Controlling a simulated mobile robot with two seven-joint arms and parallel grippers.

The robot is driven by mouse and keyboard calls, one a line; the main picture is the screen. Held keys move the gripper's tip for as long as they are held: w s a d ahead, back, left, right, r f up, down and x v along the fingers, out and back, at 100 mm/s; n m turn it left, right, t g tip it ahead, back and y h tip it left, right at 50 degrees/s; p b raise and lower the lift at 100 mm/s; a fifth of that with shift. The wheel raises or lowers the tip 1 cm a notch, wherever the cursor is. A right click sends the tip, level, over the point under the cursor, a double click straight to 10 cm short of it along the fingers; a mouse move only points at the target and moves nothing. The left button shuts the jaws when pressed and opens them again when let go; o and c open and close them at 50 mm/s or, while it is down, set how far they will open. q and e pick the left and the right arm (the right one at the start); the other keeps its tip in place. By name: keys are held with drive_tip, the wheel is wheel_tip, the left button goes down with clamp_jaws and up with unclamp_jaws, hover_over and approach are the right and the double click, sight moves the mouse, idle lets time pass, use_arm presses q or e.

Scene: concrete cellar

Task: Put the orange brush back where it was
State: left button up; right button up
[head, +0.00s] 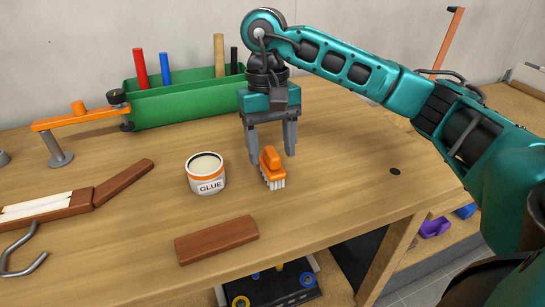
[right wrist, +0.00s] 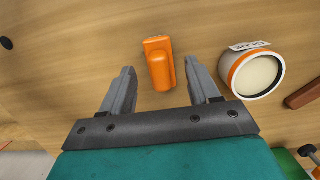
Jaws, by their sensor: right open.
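The orange brush (head: 271,165) with pale bristles stands on the wooden workbench, bristles down, just right of the glue pot. It also shows in the right wrist view (right wrist: 159,68), between and slightly beyond the fingertips. My right gripper (head: 271,160) is open above and around the brush, with one finger on either side; in the right wrist view (right wrist: 165,85) gaps show between the fingers and the brush. My left gripper is not in view.
A white glue pot (head: 206,173) stands close left of the brush. A brown wooden block (head: 216,240) lies near the front edge. A green tool box (head: 180,102) and an orange clamp (head: 82,118) are behind. The bench right of the brush is mostly clear.

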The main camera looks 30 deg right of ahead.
sight(269, 146)
drive_tip(key=r, duration=0.3)
drive_tip(key=w+r+p, duration=0.1)
drive_tip(key=r, duration=0.1)
drive_tip(key=r+p, duration=0.1)
drive_tip(key=r, duration=0.2)
drive_tip(key=shift+w+d+r, duration=0.15)
drive_tip(key=shift+r, duration=0.15)
